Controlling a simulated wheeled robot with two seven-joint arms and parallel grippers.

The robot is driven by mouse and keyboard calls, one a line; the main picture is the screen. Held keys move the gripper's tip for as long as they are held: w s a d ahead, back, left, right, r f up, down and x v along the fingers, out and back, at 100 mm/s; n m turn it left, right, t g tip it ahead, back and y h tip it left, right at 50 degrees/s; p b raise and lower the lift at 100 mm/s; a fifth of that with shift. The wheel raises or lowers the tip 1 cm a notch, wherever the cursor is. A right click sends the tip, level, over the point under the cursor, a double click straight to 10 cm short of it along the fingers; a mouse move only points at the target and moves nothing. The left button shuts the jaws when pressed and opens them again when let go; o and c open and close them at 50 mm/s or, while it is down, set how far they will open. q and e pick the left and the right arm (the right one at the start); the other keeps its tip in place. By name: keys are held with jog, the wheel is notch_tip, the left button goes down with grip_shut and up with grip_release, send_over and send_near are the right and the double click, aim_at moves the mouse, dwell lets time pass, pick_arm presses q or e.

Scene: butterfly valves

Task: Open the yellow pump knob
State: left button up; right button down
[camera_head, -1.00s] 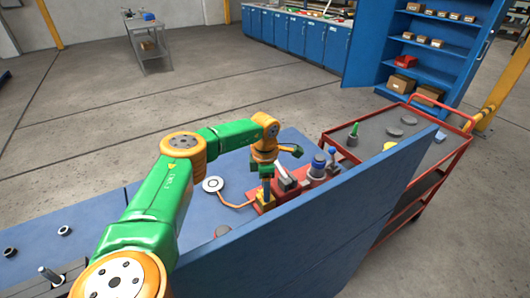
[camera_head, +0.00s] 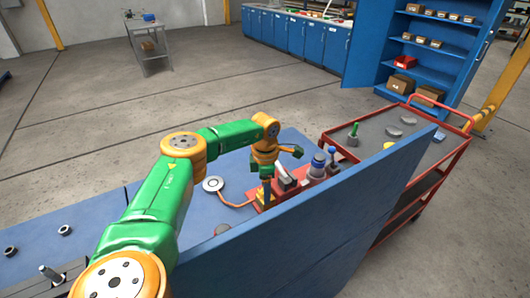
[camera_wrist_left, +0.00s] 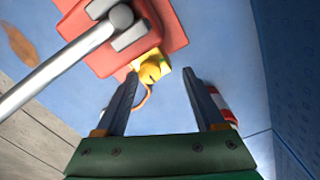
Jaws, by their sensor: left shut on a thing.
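The yellow pump knob (camera_wrist_left: 152,72) shows at the fingertips of my left gripper (camera_wrist_left: 161,76) in the left wrist view. There the fingers and wrist hide most of the knob. The red base also shows at the top of the left wrist view (camera_wrist_left: 170,28), with a grey metal lever (camera_wrist_left: 60,68) across it. My right gripper is not in view.
A blue upright panel (camera_head: 300,235) stands close on the near side of the pump. A blue-topped grey fitting (camera_head: 317,166) stands on the base. A white disc (camera_head: 213,184) lies left of it. A red cart (camera_head: 460,150) stands right.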

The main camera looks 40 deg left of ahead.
pick_arm(q)
jog(key=shift+s+d+f, duration=0.1)
jog(key=shift+s+f, duration=0.3)
jog(key=shift+f, duration=0.15)
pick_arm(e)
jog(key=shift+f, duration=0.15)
pick_arm(q)
jog(key=shift+w+r, duration=0.2)
jog(key=shift+r, duration=0.05)
jog(key=shift+w+a+r, duration=0.25)
jog(key=shift+w+r, duration=0.05)
jog(key=shift+w+a+r, duration=0.25)
jog(key=shift+w+r, duration=0.2)
jog(key=shift+w+a+r, duration=0.2)
jog(key=shift+w+r, duration=0.2)
jog(key=shift+r, duration=0.05)
jog(key=r, duration=0.4)
jog(key=shift+s+d, duration=0.25)
jog(key=shift+s, duration=0.15)
jog(key=shift+w+a+r, duration=0.15)
jog(key=shift+w+r, duration=0.05)
jog(key=shift+r, duration=0.45)
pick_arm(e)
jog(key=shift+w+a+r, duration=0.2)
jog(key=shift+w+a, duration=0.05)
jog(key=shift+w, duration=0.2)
pick_arm(q)
jog(key=shift+s, duration=0.1)
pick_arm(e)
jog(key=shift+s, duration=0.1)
